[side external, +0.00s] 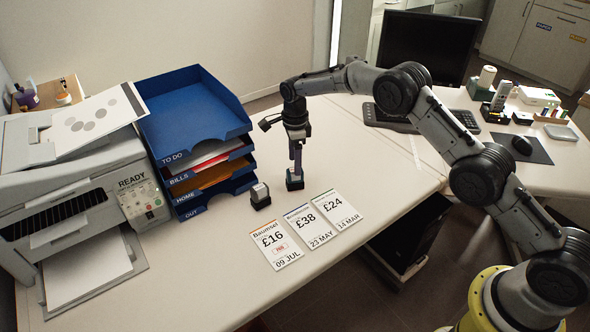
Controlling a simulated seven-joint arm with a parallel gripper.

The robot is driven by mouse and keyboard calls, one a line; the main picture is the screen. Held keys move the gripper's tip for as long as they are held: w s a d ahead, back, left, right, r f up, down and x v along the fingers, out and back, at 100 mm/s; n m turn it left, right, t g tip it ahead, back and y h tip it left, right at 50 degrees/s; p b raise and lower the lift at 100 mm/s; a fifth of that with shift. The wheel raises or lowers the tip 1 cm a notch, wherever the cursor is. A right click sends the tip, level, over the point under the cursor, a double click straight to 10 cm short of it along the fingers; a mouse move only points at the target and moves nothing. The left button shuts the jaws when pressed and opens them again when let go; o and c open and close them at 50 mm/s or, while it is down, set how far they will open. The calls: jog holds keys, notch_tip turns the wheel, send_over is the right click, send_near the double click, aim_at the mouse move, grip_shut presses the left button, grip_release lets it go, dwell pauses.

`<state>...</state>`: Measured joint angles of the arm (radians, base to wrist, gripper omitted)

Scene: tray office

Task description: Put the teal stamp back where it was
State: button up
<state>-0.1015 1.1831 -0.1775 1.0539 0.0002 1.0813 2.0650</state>
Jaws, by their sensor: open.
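The teal stamp (294,183) stands upright on the white desk, just right of the blue tray stack. My gripper (295,168) points straight down over it, with the fingers at the stamp's upper part. The jaws are open; whether a finger touches the stamp is too small to tell. A second stamp (260,195), dark with a grey top, stands to its left. Three bills lie in front: £16 (276,245) with a small red mark, £38 (312,226) and £24 (337,209), on which I see no red mark.
The blue tray stack (200,125), labelled TO DO, BILLS, HOME and OUT, stands close left of the stamps. A grey printer (90,190) is farther left. A monitor (430,45), keyboard and small items are at the back right. The desk right of my gripper is clear.

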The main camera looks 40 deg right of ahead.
jog(key=s+d+r+n+t, duration=0.1)
jog(key=s+r+n, duration=0.25)
jog(key=r, duration=0.65)
jog(key=s+d+r+n, duration=0.15)
jog(key=s+r, duration=0.25)
jog(key=r, duration=0.7)
jog(key=s+d+r+n+t, duration=0.2)
jog(key=s+r+n, duration=0.5)
jog(key=s, duration=0.5)
jog(key=s+d+f+n+t, duration=0.1)
jog(key=s+n, duration=0.4)
jog(key=s, duration=0.7)
jog(key=s+f+n+t, duration=0.1)
jog(key=s+n, duration=0.4)
jog(key=s, duration=0.8)
jog(key=shift+d+t, duration=0.3)
jog(key=shift+d, duration=0.05)
